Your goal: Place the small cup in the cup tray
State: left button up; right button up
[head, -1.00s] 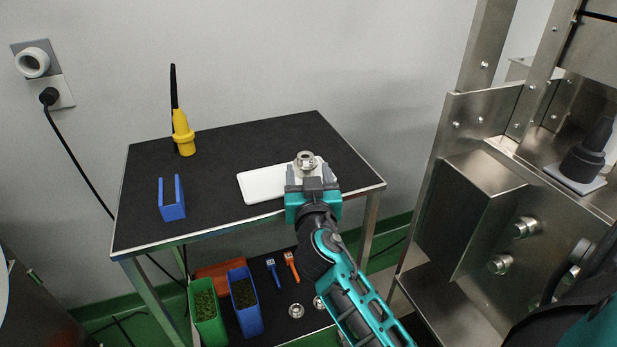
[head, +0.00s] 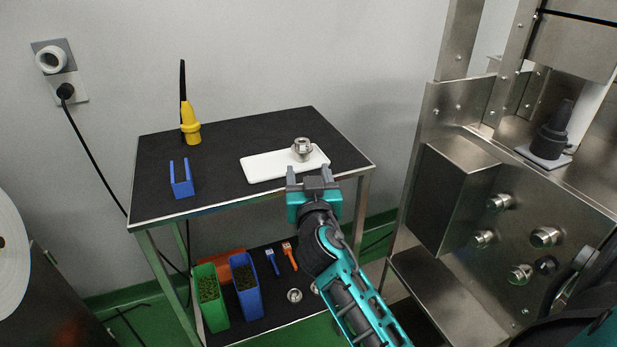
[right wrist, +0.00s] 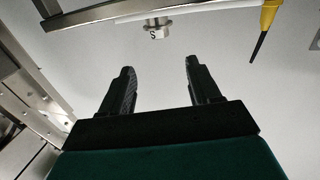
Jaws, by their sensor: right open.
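The small cup (head: 301,146) is silver metal and stands upright on the right part of the white cup tray (head: 262,168), on the black table top. In the right wrist view the cup (right wrist: 157,32) carries a letter S and shows beyond the fingertips, under the edge of the white tray (right wrist: 205,8). My right gripper (head: 313,177) is open and empty, in front of the tray near the table's front edge, apart from the cup. In the wrist view the space between its fingers (right wrist: 160,75) is bare. My left gripper is not in view.
A blue U-shaped holder (head: 183,188) and a yellow tool (head: 190,125) stand on the table's left. The lower shelf holds a green bin (head: 213,312), a blue bin (head: 247,300) and metal pieces (head: 294,296). A steel machine (head: 455,200) stands at right.

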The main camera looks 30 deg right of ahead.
jog(key=shift+s, duration=0.1)
jog(key=s+a+f+n+g+y, duration=0.2)
jog(key=s+a+f+n+y, duration=0.2)
jog(key=s+a+f, duration=0.4)
jog(key=s+a+f+n+g+y, duration=0.3)
jog(key=s+a+f+y, duration=0.4)
jog(key=s+f, duration=0.4)
jog(key=shift+a+f+n, duration=0.6)
jog(key=shift+a+f, duration=0.05)
jog(key=shift+f, duration=0.15)
